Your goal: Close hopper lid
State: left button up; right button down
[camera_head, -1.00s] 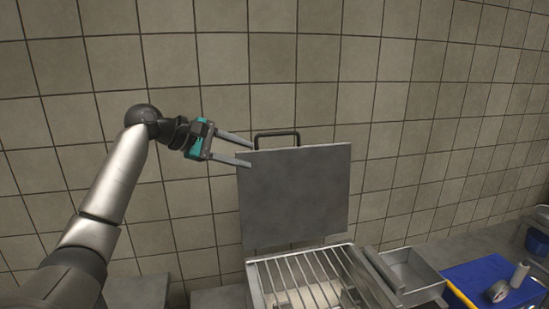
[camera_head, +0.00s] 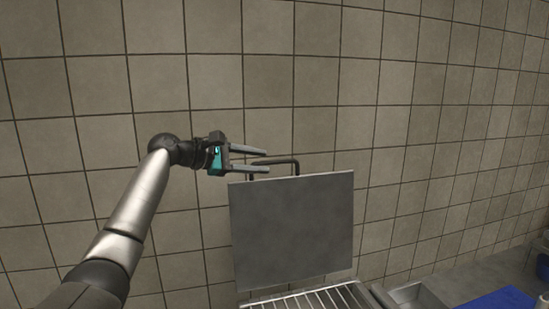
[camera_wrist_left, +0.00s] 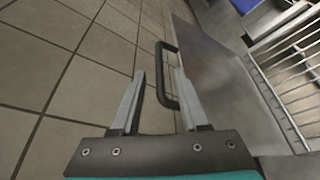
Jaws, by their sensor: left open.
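The hopper lid (camera_head: 292,232) is a flat grey metal plate standing upright, so the hopper is open. Its dark bar handle (camera_head: 284,161) is on the top edge. My left gripper (camera_head: 266,160) is open and empty at the handle's left end, its fingers pointing right. In the left wrist view the handle (camera_wrist_left: 157,83) shows between the two fingertips (camera_wrist_left: 160,75), and the lid (camera_wrist_left: 212,75) lies to the right. I cannot tell whether the fingers touch the handle. My right gripper is not in view.
The hopper's barred grate (camera_head: 318,300) shows below the lid. A metal tray (camera_head: 418,297) and a blue surface (camera_head: 505,303) are to its right. A tiled wall (camera_head: 390,110) stands behind.

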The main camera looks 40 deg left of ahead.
aim_at(268, 162)
pick_arm(q)
jog(key=shift+p+x, duration=0.45)
jog(key=shift+x, duration=2.2)
jog(key=shift+c, duration=0.4)
grip_shut()
